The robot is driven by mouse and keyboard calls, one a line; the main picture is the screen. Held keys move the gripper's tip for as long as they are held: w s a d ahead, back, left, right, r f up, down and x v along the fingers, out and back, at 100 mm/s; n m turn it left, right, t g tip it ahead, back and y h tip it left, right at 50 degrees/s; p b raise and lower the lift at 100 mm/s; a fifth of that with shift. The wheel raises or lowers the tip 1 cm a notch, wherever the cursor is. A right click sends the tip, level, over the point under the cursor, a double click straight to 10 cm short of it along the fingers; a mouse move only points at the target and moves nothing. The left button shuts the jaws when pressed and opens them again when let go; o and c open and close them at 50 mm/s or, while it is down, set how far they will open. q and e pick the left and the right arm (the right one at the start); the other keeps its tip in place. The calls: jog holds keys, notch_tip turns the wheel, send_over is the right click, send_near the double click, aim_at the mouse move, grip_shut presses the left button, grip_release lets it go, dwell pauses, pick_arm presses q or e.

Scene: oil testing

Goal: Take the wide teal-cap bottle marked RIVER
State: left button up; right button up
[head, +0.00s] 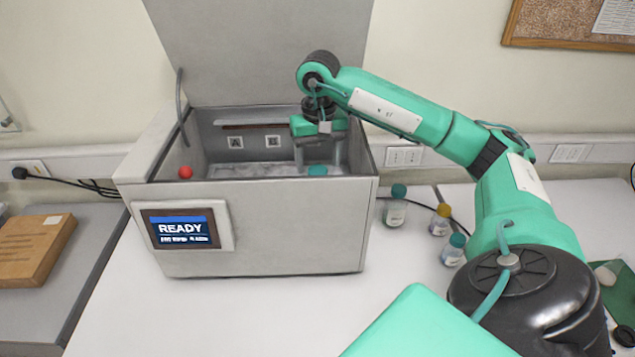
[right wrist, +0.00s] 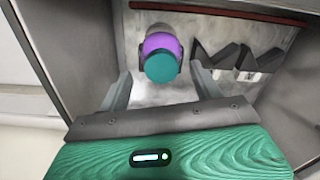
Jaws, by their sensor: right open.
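A teal cap (head: 317,171) shows just above the front wall inside the open grey machine (head: 270,225). In the right wrist view, the teal cap (right wrist: 160,68) has a purple part (right wrist: 158,43) behind it; no marking is readable there. My right gripper (head: 318,158) reaches down into the machine with its fingers apart, one on either side of the cap. In the wrist view a gap shows between the cap and each finger. Outside, a larger teal-cap bottle (head: 396,208) and a smaller teal-cap bottle (head: 453,250) stand on the table; their labels are too small to read. My left gripper is out of view.
A yellow-cap bottle (head: 440,220) stands between the two outside bottles. The machine's lid (head: 260,50) is raised, and its screen (head: 181,229) reads READY. A red ball-like knob (head: 185,172) is at its left. A cardboard box (head: 35,250) lies far left. The table before the machine is clear.

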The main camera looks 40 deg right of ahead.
aim_at(318, 170)
notch_tip(318, 170, down, 3)
jog(key=shift+p, duration=0.8)
jog(key=shift+w+f, duration=0.1)
jog(key=shift+f, duration=0.35)
grip_shut()
